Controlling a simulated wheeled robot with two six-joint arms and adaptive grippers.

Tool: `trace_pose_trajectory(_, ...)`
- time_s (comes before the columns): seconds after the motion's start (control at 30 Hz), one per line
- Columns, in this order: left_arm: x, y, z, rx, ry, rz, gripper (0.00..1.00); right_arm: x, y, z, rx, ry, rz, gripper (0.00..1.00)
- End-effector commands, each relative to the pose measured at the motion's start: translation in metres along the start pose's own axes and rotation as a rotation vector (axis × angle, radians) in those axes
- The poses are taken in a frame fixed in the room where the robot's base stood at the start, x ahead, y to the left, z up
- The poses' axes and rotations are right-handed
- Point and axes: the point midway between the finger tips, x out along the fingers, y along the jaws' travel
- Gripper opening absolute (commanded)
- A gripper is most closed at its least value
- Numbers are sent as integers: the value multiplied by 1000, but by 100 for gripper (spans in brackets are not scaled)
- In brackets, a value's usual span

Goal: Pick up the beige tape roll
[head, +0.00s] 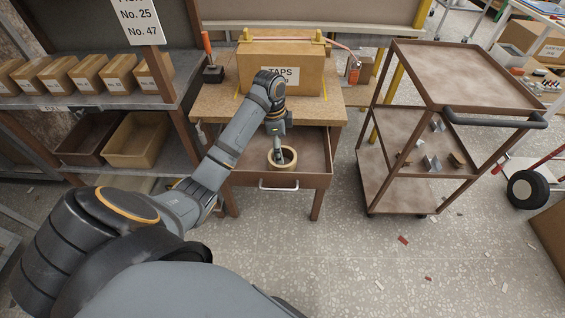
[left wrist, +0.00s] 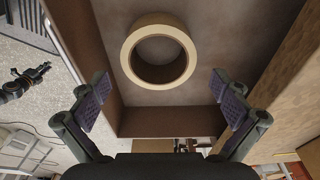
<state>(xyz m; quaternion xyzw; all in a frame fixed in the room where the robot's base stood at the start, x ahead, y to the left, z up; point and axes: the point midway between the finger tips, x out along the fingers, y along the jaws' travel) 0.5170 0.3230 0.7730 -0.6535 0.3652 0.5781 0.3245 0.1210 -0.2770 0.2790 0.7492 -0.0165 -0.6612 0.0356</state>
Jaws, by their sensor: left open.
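The beige tape roll (head: 282,166) lies flat in the open drawer (head: 314,152) of the workbench. In the left wrist view the tape roll (left wrist: 160,20) shows as a full ring on the drawer floor, with its hole facing the camera. My left gripper (head: 282,154) points down at the roll from above, and in the head view its tip overlaps the roll's hole. In the left wrist view its two fingers (left wrist: 162,100) are spread wide, with nothing between them, and the roll appears beyond them. My right gripper is not in view.
A cardboard box (head: 310,68) labelled TAPS stands on the workbench (head: 215,103) above the drawer. A brown cart (head: 455,75) with small parts stands to the right. Shelves with boxes and bins (head: 138,142) are at left. The floor in front is mostly clear, with small scraps.

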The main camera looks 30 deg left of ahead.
Motion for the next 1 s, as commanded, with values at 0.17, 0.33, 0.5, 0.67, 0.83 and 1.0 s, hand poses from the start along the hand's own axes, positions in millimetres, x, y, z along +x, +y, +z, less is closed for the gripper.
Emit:
trace_pose_trajectory(0.17,34,3,0,-1,0,5,100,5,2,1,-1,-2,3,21)
trace_pose_trajectory(0.33,46,2,0,0,-1,2,100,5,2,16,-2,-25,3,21)
trace_pose_trajectory(0.5,46,2,0,0,-1,1,100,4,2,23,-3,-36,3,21)
trace_pose_trajectory(0.67,46,2,0,0,-1,1,80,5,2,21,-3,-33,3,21)
trace_pose_trajectory(0.83,46,2,0,0,-1,1,56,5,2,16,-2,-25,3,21)
trace_pose_trajectory(1.0,46,2,0,0,-1,1,54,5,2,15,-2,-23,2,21)
